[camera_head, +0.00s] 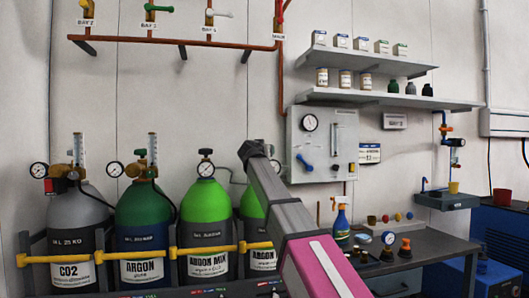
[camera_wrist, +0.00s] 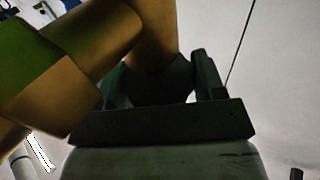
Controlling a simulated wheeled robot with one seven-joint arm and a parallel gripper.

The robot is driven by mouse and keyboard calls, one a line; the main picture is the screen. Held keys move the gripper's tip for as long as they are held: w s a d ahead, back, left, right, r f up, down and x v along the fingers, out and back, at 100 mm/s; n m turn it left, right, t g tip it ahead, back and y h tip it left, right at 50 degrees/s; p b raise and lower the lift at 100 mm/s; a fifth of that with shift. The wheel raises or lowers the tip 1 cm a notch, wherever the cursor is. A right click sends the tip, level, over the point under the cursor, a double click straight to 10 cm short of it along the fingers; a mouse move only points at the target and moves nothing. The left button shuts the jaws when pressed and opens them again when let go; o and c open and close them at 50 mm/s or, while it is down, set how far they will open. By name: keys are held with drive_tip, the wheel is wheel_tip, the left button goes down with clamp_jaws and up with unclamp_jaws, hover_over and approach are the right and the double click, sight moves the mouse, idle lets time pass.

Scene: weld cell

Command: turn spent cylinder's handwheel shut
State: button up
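Several gas cylinders stand in a row in the head view: a grey CO2 cylinder (camera_head: 78,215), a dark green and blue argon cylinder (camera_head: 141,215), a bright green argon mix cylinder (camera_head: 207,212), and another green cylinder (camera_head: 252,203) partly behind my arm. My gripper (camera_head: 249,150) is over the top of that last cylinder and hides its valve. In the wrist view, my gripper's dark fingers (camera_wrist: 160,85) stand apart with a dark shape between them, under a brownish valve-like part (camera_wrist: 150,30). I cannot tell whether they grip it.
Yellow clamps (camera_head: 205,251) cross the cylinder fronts. A grey panel with a gauge (camera_head: 322,143) hangs at right, under shelves (camera_head: 375,98) with jars. A workbench (camera_head: 425,248) holds a blue spray bottle (camera_head: 341,222) and small fittings. Copper pipe (camera_head: 170,42) runs above.

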drive_tip(key=shift+m+h, duration=0.4)
drive_tip(key=shift+h, duration=0.2)
drive_tip(key=m+g+h, duration=0.1)
drive_tip(key=h, duration=0.1)
drive_tip(key=m+g+h, duration=0.1)
drive_tip(key=m+h, duration=0.1)
drive_tip(key=shift+w+a+g, duration=0.1)
drive_tip(key=shift+g, duration=0.2)
drive_tip(key=m+g+h, duration=0.4)
drive_tip(key=g, duration=0.1)
drive_tip(key=shift+h, duration=0.4)
drive_tip(key=m+g+h, duration=0.2)
drive_tip(key=m+g, duration=0.2)
drive_tip(key=g, duration=0.2)
drive_tip(key=shift+m, duration=0.3)
drive_tip(key=shift+d+m+g+h, duration=0.2)
drive_tip(key=shift+m+g+h, duration=0.2)
drive_tip(key=shift+m+g, duration=1.2)
drive_tip(key=shift+s+g, duration=0.25)
drive_tip(key=shift+g, duration=0.45)
drive_tip(key=o, duration=0.9)
drive_tip(key=shift+f, duration=0.1)
